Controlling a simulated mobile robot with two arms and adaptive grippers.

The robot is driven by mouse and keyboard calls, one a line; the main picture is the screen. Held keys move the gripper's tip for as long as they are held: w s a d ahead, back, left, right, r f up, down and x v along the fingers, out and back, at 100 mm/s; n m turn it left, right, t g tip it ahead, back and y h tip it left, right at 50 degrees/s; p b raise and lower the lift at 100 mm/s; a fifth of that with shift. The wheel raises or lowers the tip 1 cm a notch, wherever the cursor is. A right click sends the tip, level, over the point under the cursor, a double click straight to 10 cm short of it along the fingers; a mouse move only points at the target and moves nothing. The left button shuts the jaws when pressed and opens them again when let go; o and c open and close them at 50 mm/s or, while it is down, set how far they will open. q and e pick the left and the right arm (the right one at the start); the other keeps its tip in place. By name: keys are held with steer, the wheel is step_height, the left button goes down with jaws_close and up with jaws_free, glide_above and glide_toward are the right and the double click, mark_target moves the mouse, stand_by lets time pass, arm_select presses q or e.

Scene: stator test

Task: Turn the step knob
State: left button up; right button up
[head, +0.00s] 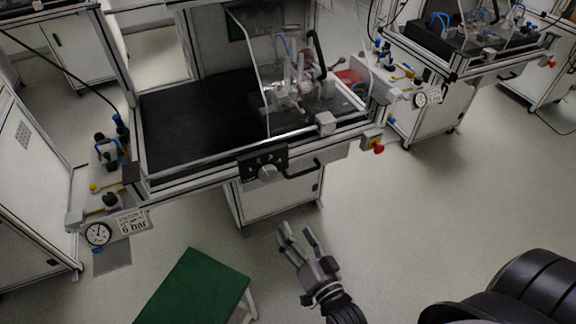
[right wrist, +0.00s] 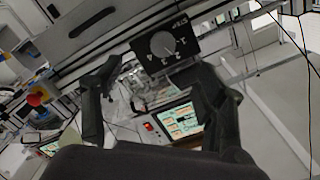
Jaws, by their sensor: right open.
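The step knob (head: 267,172) is a round light-grey dial on a small black panel (head: 249,166) at the front edge of the workbench. In the right wrist view the knob (right wrist: 163,44) shows at the top middle, with numbers beside it on the black panel. My right gripper (head: 297,232) is open and empty. In the head view it appears below the knob and a little to its right, apart from it. In the right wrist view its two fingers (right wrist: 157,68) stand wide apart, below the knob in the picture. My left gripper is not in view.
A dark handle (head: 303,170) is right of the panel, and a red knob (head: 378,149) is at the bench's right corner. A green-topped stool or table (head: 195,288) stands at lower left.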

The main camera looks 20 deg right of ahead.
steer(key=r, duration=0.2)
glide_toward(270, 176)
steer(key=w+p, duration=0.1)
steer(key=w, duration=0.7)
steer(key=shift+a+f+p, duration=0.15)
steer(key=shift+p, duration=0.2)
steer(key=shift+w, duration=0.55)
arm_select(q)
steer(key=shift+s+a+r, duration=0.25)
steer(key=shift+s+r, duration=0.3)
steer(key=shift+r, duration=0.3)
arm_select(e)
steer(key=shift+c, duration=0.5)
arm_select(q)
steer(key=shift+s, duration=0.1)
arm_select(e)
steer(key=c, duration=1)
